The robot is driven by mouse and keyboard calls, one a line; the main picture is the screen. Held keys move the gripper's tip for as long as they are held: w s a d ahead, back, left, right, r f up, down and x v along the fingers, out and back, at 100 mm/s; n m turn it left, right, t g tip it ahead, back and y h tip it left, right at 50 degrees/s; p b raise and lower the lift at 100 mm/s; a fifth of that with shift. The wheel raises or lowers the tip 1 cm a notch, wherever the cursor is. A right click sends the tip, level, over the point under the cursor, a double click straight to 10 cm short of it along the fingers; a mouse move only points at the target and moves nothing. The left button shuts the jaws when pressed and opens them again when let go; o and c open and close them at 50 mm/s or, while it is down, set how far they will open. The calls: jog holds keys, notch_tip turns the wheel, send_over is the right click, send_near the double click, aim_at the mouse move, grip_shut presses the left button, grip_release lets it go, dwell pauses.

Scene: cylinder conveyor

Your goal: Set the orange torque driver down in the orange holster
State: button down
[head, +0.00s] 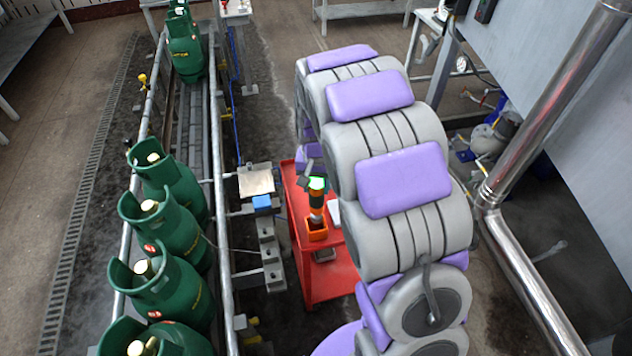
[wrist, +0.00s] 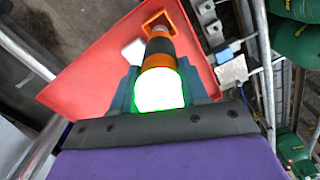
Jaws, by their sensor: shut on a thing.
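The orange torque driver (head: 317,200) has an orange and black body and a glowing green-white end. In the head view it stands roughly upright just above the orange holster (head: 317,234) on the red cart. My gripper (head: 312,183) is shut around the driver's upper part. In the wrist view the gripper (wrist: 160,90) has one finger on each side of the driver (wrist: 158,58). The holster (wrist: 158,20) shows beyond the driver's far end. The driver's lower tip lies at or over the holster opening; I cannot tell how far in it is.
The red cart (head: 325,275) carries a white item (wrist: 134,50) beside the holster. Green gas cylinders (head: 165,290) stand on the conveyor at left. A blue item (head: 262,202) and a tan pad sit left of the cart. A silver pipe (head: 545,110) runs at right.

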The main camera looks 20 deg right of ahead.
aim_at(317, 201)
jog(key=shift+f, duration=2.5)
jog(key=shift+f, duration=1.45)
jog(key=shift+c, duration=2.4)
grip_release()
